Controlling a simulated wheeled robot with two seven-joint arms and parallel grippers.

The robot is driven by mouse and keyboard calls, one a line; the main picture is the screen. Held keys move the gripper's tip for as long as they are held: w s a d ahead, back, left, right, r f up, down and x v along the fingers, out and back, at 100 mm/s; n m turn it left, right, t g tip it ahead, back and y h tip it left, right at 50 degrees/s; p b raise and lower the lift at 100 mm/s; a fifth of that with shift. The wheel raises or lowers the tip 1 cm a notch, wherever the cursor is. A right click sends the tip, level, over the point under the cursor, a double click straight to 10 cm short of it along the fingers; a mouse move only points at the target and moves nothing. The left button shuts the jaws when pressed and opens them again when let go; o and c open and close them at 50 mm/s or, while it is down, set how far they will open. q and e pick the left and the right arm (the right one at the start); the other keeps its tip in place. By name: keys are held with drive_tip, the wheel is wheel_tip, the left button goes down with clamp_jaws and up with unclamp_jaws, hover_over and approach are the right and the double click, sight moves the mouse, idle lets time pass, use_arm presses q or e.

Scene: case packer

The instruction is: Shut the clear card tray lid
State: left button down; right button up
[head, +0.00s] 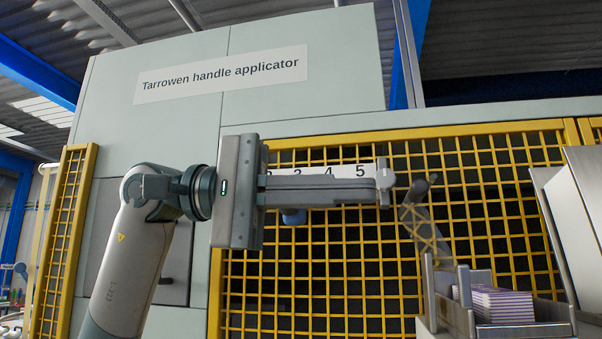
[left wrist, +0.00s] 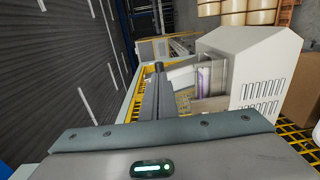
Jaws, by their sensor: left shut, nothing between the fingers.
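The clear lid (head: 428,232) stands raised and tilted at the left end of the card tray (head: 458,315), with a grey rod-like piece at its top. The tray holds a stack of purple-edged cards (head: 502,303); the stack also shows in the left wrist view (left wrist: 204,82). My left gripper (head: 385,186) is shut and empty. In the head view its fingertips are just left of the lid's top, with a small gap in the picture; I cannot tell the depth between them. My right gripper is not in view.
A yellow mesh guard (head: 330,265) fills the space behind the gripper, with a numbered white strip (head: 345,170) on it. A light metal housing (head: 585,215) stands right of the tray. It shows as a vented white box in the left wrist view (left wrist: 258,75).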

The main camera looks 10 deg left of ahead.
sight(411, 188)
use_arm(q)
drive_tip(key=shift+d+p, duration=0.7)
drive_tip(key=shift+d, duration=1)
drive_tip(key=shift+s, duration=0.15)
